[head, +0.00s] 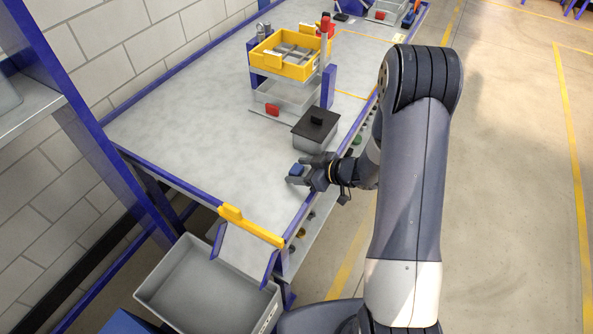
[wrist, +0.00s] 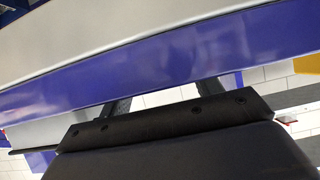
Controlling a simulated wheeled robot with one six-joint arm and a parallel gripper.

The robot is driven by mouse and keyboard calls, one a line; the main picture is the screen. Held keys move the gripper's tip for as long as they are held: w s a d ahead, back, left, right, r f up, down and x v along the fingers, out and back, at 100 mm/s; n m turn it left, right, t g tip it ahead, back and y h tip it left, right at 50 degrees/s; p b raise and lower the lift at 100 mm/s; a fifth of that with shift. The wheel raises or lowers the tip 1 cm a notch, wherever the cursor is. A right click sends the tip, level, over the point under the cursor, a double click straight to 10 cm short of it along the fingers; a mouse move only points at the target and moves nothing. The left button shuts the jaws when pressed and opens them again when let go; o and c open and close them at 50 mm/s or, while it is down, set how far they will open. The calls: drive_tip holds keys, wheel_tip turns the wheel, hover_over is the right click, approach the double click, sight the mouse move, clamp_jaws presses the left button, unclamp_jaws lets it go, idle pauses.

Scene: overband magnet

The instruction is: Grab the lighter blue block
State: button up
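My gripper (head: 303,171) reaches in low over the table from the right, with a finger on either side of the block. I cannot tell whether the fingers press on it or whether it rests on the table. In the wrist view the two fingers of my gripper (wrist: 165,95) stand apart. The blue table rail (wrist: 160,72) hides their tips and the block there.
A grey box with a dark lid (head: 315,128) stands just behind my gripper. Beyond it is a yellow tray (head: 282,68) on a stand. A yellow bar (head: 250,226) and a grey bin (head: 165,280) are at the near end. The table's left middle is clear.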

drive_tip(key=c, duration=0.9)
